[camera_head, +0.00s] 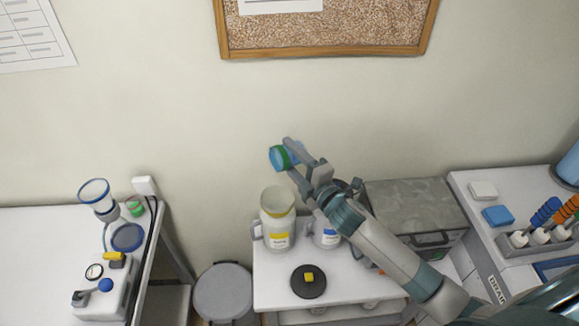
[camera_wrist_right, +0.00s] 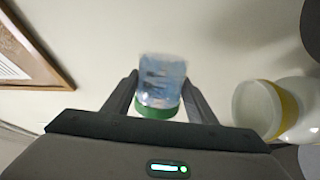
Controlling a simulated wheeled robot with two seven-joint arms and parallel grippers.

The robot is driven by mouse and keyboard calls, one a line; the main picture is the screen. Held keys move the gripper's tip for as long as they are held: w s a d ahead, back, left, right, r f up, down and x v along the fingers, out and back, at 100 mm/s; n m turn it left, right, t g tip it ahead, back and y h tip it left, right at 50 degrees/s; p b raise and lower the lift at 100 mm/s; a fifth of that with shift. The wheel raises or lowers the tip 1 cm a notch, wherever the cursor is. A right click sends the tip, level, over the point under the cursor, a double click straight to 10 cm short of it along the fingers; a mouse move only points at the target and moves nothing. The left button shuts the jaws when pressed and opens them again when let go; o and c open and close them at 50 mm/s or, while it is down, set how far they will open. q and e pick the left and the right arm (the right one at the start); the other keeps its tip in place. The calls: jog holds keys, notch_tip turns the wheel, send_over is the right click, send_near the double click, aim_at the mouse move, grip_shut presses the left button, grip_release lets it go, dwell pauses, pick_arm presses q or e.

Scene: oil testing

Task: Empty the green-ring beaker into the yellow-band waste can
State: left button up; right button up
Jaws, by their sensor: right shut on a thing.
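The green-ring beaker (camera_head: 277,158) is clear and bluish, with a green band, and appears tilted well over in the head view. My right gripper (camera_head: 291,154) is shut on it and holds it in the air. In the right wrist view the beaker (camera_wrist_right: 163,80) sits between the two fingers (camera_wrist_right: 158,98), its green ring towards the palm. The yellow-band waste can (camera_head: 279,228) stands on the white middle table, its wide mouth open and facing up. The beaker is above it in the picture, apart from it. I cannot tell whether liquid is in the beaker. My left gripper is out of view.
A dark round lid with a yellow knob (camera_head: 309,281) lies in front of the can. A blue-label can (camera_head: 327,236) stands close at its right, partly behind my arm. A grey metal box (camera_head: 411,207) is further right. A lidded bin (camera_head: 224,292) stands left.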

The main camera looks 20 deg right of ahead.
jog(key=m+p, duration=0.1)
jog(key=m, duration=0.1)
jog(key=m+p, duration=0.1)
jog(key=m, duration=0.1)
jog(key=shift+r, duration=0.3)
jog(key=shift+m, duration=0.6)
jog(key=shift+f, duration=0.1)
jog(key=shift+m+p, duration=0.35)
jog(key=shift+m, duration=0.65)
jog(key=m, duration=0.4)
jog(key=shift+r, duration=0.2)
